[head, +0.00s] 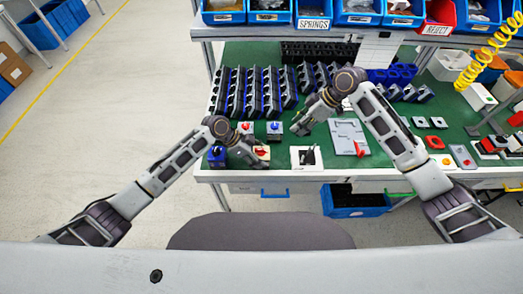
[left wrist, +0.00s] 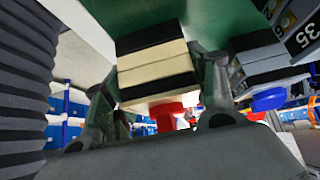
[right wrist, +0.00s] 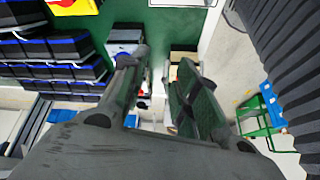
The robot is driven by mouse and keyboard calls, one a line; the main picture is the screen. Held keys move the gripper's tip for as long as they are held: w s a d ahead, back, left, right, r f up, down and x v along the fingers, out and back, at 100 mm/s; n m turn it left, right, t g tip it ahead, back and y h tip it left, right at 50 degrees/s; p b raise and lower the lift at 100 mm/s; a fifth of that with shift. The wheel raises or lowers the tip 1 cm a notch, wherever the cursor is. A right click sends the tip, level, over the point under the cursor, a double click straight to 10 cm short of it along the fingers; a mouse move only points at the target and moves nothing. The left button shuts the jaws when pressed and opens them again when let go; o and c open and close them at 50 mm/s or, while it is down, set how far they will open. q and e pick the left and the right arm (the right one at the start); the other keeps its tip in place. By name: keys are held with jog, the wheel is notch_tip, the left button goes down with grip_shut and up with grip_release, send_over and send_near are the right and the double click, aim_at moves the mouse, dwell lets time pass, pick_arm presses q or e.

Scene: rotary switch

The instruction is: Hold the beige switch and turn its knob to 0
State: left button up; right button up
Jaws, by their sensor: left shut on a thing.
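The beige switch (head: 262,153) with a red knob sits near the front edge of the green bench in the head view. My left gripper (head: 254,155) is at it. In the left wrist view the beige switch body (left wrist: 157,68) is between the fingers, and its red knob (left wrist: 166,114) shows. My left gripper (left wrist: 160,108) is shut on the beige body. My right gripper (head: 303,122) is above the bench, to the right of and behind the switch. In the right wrist view my right gripper (right wrist: 160,75) has its fingers apart with nothing held. The knob's setting cannot be read.
A grey switch with a blue knob (head: 274,128) and one with a red knob (head: 245,127) stand behind the beige one. Another blue-knobbed switch (head: 217,153) is at left. A black-and-white item (head: 306,157) and a grey plate (head: 348,137) lie to the right.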

jog(key=s+a+r+n, duration=0.1)
jog(key=a+r+n, duration=0.1)
jog(key=a, duration=0.4)
jog(key=n, duration=0.1)
send_over(263, 149)
jog(key=shift+d+g, duration=0.4)
jog(key=shift+f, duration=0.25)
jog(key=shift+f, duration=4.35)
jog(key=shift+s, duration=0.1)
grip_shut()
